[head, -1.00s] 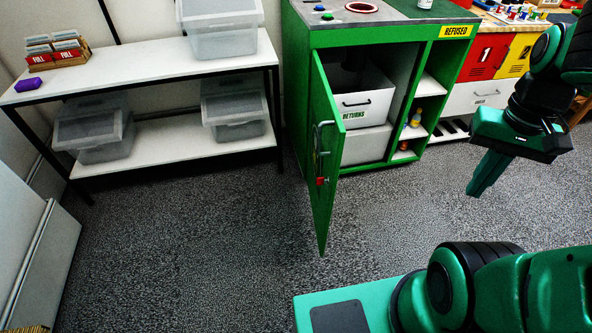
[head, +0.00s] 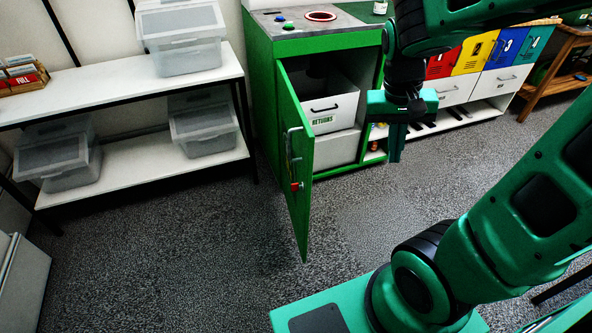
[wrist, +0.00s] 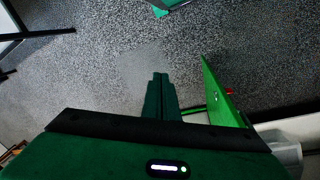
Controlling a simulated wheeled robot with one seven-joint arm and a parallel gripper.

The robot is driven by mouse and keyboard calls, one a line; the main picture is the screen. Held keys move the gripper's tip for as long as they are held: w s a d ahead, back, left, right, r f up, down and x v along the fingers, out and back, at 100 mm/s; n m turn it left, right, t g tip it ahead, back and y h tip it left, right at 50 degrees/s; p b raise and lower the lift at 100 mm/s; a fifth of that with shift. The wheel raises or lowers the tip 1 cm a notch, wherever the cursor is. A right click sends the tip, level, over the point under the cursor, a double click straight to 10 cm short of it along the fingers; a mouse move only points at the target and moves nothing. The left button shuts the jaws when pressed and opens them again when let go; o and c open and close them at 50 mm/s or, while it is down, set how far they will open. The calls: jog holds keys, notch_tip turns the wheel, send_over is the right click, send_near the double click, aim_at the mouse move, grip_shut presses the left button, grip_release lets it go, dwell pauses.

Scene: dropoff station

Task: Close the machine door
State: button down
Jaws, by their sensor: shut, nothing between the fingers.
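The green machine (head: 262,110) stands with its green door (head: 300,165) swung wide open toward me, hinged on the left side of the opening. The door has a metal handle (head: 289,142) and a red latch piece (head: 296,186). Inside the machine is a white bin marked RETURNS (head: 335,105). My gripper (head: 395,158) is shut and empty, pointing down to the right of the door and in front of the machine, apart from both. In the wrist view the shut fingers (wrist: 160,78) show at the centre, with the door (wrist: 218,88) to their right.
A white shelf rack (head: 120,95) with grey lidded boxes stands left of the machine. Red, yellow and blue lockers (head: 470,55) stand at the right behind my arm. A wooden table (head: 560,60) is at the far right. The grey floor around the door is clear.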

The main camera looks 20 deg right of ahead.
jog(key=w+a+f+n+t+h, duration=0.1)
jog(key=w+a+f, duration=0.2)
jog(key=w+a, duration=0.25)
jog(key=w+a+f+h, duration=0.2)
jog(key=w+a+f, duration=0.15)
jog(key=w, duration=0.25)
jog(key=w+a+f+n+t+h, duration=0.1)
jog(key=w+a+f+t, duration=0.15)
jog(key=a, duration=0.55)
jog(key=w+a+f+n+t, duration=0.1)
jog(key=w+a+f, duration=0.3)
jog(key=a, duration=0.4)
send_near(304, 173)
notch_tip(304, 173, down, 3)
jog(key=w+a, duration=0.2)
jog(key=shift+s+d+f, duration=0.15)
jog(key=shift+d+f, duration=0.05)
jog(key=shift+d, duration=0.8)
jog(key=shift+s+d+f, duration=0.15)
jog(key=shift+d, duration=0.8)
jog(key=shift+d, duration=0.1)
